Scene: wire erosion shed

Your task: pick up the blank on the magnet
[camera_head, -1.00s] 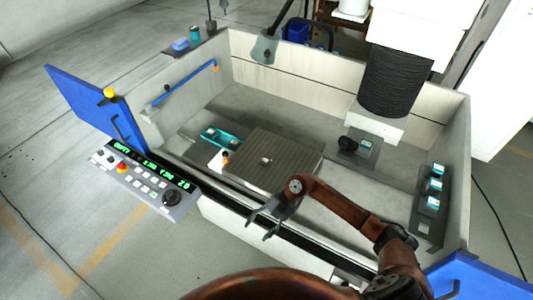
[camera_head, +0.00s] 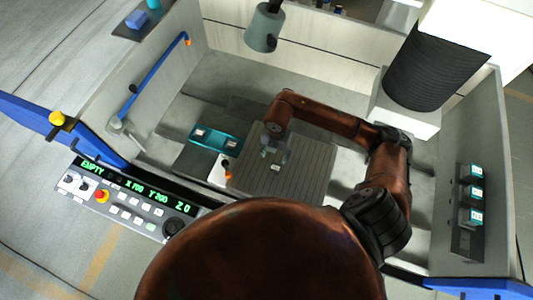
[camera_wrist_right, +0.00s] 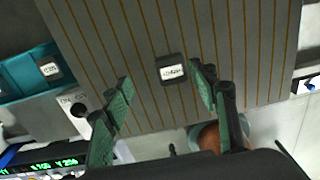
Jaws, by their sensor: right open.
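The blank (camera_wrist_right: 171,69), a small dark block with a white label on top, sits on the magnet (camera_wrist_right: 225,30), a grey plate with thin brown lines. In the head view the magnet (camera_head: 308,170) lies in the machine tub, and the blank (camera_head: 275,167) shows small near its middle. My right gripper (camera_head: 274,152) is over the magnet, close to the blank. In the right wrist view my right gripper (camera_wrist_right: 160,82) is open, its green-padded fingers spread to either side of the blank, with nothing between them held. My left gripper is not in view.
A teal tray (camera_head: 215,140) with small labelled blocks and a switch box with an orange-tipped lever (camera_head: 226,172) stand left of the magnet. A control panel (camera_head: 130,200) reads EMPTY. A rack of labelled blocks (camera_head: 470,205) hangs at right. A black bellows column (camera_head: 435,62) stands behind.

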